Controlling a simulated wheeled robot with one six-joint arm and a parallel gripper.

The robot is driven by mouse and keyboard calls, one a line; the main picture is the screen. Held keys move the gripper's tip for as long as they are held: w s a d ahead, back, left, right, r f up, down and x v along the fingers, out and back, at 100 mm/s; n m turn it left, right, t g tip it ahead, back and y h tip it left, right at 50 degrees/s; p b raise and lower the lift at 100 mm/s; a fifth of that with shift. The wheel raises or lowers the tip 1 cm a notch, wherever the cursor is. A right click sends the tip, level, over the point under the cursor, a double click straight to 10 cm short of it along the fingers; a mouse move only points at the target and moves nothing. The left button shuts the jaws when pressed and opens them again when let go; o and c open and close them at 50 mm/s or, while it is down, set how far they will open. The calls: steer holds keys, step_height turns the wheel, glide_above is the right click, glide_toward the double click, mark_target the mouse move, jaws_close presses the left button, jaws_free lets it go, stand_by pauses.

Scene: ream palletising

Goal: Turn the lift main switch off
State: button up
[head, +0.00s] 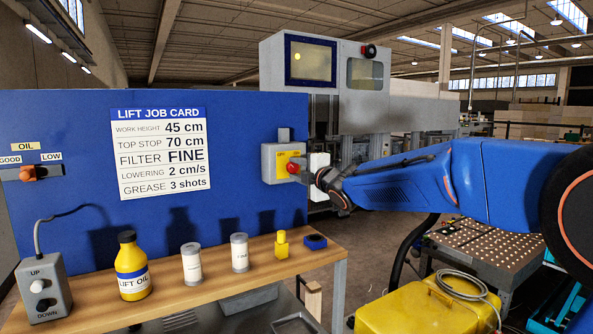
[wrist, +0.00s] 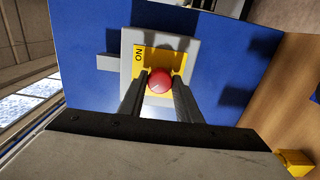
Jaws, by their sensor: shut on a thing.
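The lift main switch is a grey box (head: 268,163) with a yellow plate (head: 285,158) and a red knob (head: 292,168), mounted near the right edge of the blue panel. In the wrist view the yellow plate (wrist: 174,60) carries the word ON, and the round red knob (wrist: 159,81) is in front of it. My gripper (wrist: 159,86) is shut on the red knob, one dark finger on each side. In the head view my gripper (head: 302,172) reaches the knob from the right. The fingers hide part of the plate; I cannot tell which way the knob points.
The blue panel (head: 60,130) also holds a job card (head: 160,153) and an oil indicator (head: 34,173). Below, a wooden bench (head: 215,275) carries a pendant (head: 43,288), a yellow oil bottle (head: 131,268), two cans and small parts. A yellow case (head: 425,310) stands at the lower right.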

steer(key=shift+f, duration=0.1)
steer(key=o, duration=1)
steer(key=shift+o, duration=0.2)
steer(key=shift+s, duration=0.1)
steer(key=v, duration=1.7)
steer(key=shift+s+d, duration=0.1)
steer(key=shift+d, duration=0.1)
